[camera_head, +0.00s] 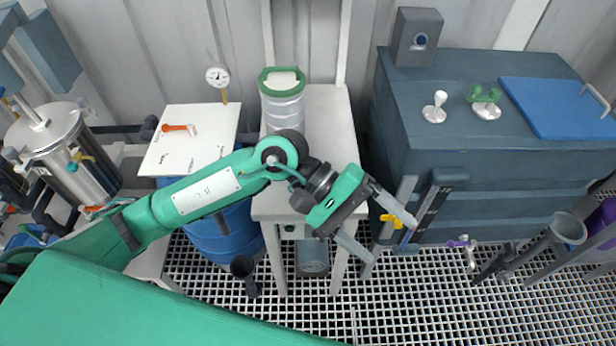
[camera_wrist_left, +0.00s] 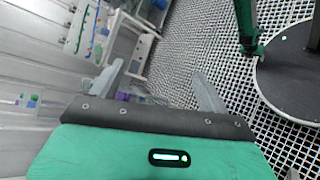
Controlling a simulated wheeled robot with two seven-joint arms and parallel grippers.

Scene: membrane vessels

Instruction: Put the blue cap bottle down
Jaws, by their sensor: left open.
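My left gripper (camera_head: 393,241) reaches past the front right corner of a narrow pale table, over the grating floor. Its two grey fingers are spread apart with nothing between them. In the left wrist view the open fingers (camera_wrist_left: 160,68) also show empty, with floor grating and blurred equipment beyond. I cannot make out a blue cap bottle in either view. My right gripper is not in view.
A metal canister with a green rim (camera_head: 283,104) stands on the pale table (camera_head: 328,130). A blue drum (camera_head: 222,232) is left of it. A dark grey cabinet (camera_head: 480,150) with a blue panel (camera_head: 556,108) stands right. A steel vessel (camera_head: 75,160) is far left.

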